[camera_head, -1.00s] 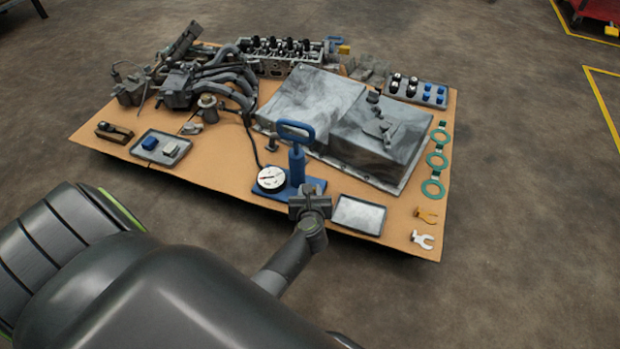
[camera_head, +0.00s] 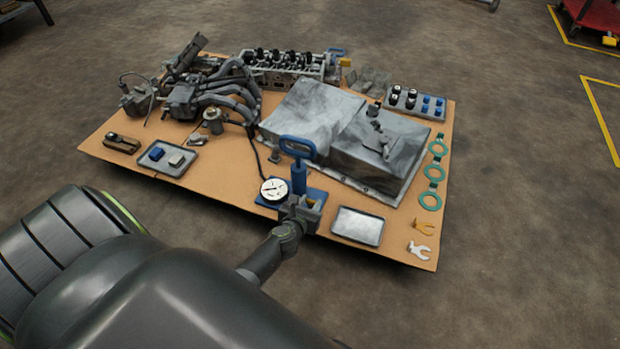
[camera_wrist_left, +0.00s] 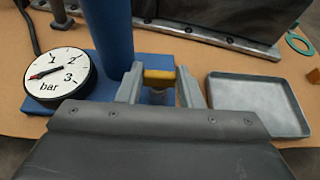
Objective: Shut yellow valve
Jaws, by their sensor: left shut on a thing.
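The yellow valve (camera_wrist_left: 160,76) sits low at the front of the blue hand pump (camera_head: 298,178), right of the pump's column in the left wrist view. My left gripper (camera_head: 302,207) is at the pump's base in the head view. In the left wrist view its two fingers (camera_wrist_left: 160,88) are on either side of the yellow valve, shut on it. The gripper hides the valve in the head view. The pump's white dial gauge (camera_wrist_left: 58,76) stands left of the column; its red needle tip points left. My right gripper is not in view.
A grey metal tray (camera_head: 358,225) lies right of the gripper. Behind the pump is a large grey metal cover (camera_head: 380,150). Green rings (camera_head: 430,200) and small clips lie along the right edge. A small tray (camera_head: 166,158) with two blocks is at the left.

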